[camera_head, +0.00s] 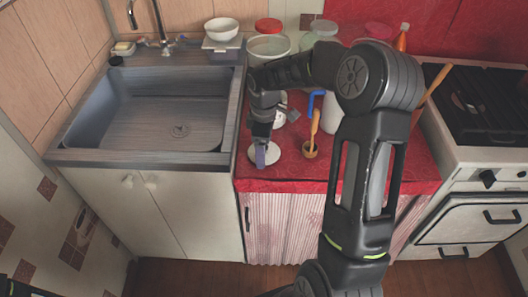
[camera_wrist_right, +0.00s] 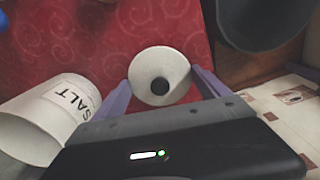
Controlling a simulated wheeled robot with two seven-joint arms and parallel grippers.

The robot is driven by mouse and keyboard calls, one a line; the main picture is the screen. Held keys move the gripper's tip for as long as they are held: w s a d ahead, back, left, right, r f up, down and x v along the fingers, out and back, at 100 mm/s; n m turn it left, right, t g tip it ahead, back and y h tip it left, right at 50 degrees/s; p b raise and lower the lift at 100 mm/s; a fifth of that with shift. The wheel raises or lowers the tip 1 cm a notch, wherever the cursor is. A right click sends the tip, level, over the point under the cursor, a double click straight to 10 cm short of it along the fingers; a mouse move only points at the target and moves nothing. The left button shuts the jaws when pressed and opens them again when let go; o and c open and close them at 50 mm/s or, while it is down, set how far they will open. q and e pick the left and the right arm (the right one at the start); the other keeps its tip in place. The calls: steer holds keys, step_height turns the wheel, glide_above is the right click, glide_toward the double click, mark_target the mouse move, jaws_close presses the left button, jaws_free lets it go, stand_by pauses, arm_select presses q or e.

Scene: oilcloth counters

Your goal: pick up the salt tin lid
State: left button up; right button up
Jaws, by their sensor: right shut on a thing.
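The salt tin lid is a white disc with a black knob, between my right gripper's fingertips in the right wrist view (camera_wrist_right: 178,70). In the head view the lid (camera_head: 272,151) lies near the front edge of the red counter, partly covered by the fingers. My right gripper (camera_head: 261,154) points down over it and is shut on it; its two purple fingers also show in the wrist view (camera_wrist_right: 161,84). I cannot tell whether the lid touches the counter. The white salt tin (camera_wrist_right: 45,122), labelled SALT, is left of the lid in the wrist view. My left gripper is out of view.
A blue-handled thing (camera_head: 312,103) and several bowls and tubs stand behind. A grey sink (camera_head: 150,110) is at left, a stove (camera_head: 485,140) at right.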

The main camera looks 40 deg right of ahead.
steer(key=shift+c, duration=1.3)
steer(key=shift+r, duration=0.1)
step_height(320, 180, up, 10)
steer(key=shift+f, duration=0.1)
